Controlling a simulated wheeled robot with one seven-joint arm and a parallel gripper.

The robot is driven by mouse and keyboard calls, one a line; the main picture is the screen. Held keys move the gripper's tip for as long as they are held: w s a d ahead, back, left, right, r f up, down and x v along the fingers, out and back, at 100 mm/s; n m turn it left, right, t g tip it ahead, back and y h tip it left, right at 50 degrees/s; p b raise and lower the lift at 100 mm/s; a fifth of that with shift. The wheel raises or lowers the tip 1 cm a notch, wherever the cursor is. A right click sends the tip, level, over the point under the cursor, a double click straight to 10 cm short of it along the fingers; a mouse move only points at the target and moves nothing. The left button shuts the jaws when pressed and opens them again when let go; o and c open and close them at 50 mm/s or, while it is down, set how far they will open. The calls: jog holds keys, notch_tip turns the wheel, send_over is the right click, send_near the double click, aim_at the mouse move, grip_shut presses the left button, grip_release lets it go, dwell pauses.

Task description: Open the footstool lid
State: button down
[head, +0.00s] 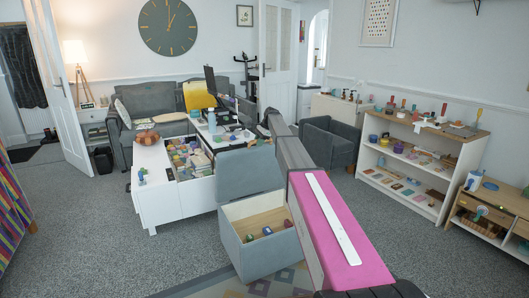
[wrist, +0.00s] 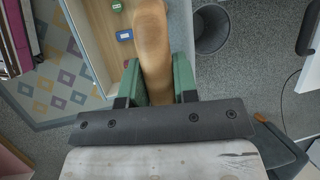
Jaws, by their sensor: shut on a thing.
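The grey footstool (head: 238,262) stands on the carpet with its lid (head: 248,173) raised at the back, nearly upright. Its open inside shows several small coloured things (head: 267,231) on a wood-coloured floor. In the wrist view, my gripper (wrist: 159,78) has green fingers on both sides of a brown, rounded, wooden-looking thing (wrist: 152,35) and is shut on it. That thing extends away over the footstool's open box (wrist: 95,40). In the head view, my arm hides my gripper and the held thing.
A white coffee table (head: 158,205) with an open, filled compartment stands left of the footstool. A patterned rug (head: 270,285) lies in front. A shelf unit (head: 420,175) stands at right. A round grey bin (wrist: 212,28) shows in the wrist view. Carpet is free at left.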

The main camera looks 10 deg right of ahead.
jog(key=shift+w+a+r, duration=0.15)
jog(key=shift+w+a, duration=0.1)
jog(key=shift+w, duration=0.4)
jog(key=shift+w+a+r, duration=0.15)
jog(key=shift+w+a, duration=0.05)
jog(key=shift+w, duration=0.4)
jog(key=shift+w+a+r, duration=0.15)
jog(key=shift+w+a, duration=0.1)
jog(key=shift+w, duration=0.4)
jog(key=c, duration=0.9)
grip_release()
jog(key=v, duration=1)
jog(key=shift+d+r, duration=0.15)
jog(key=shift+r, duration=0.2)
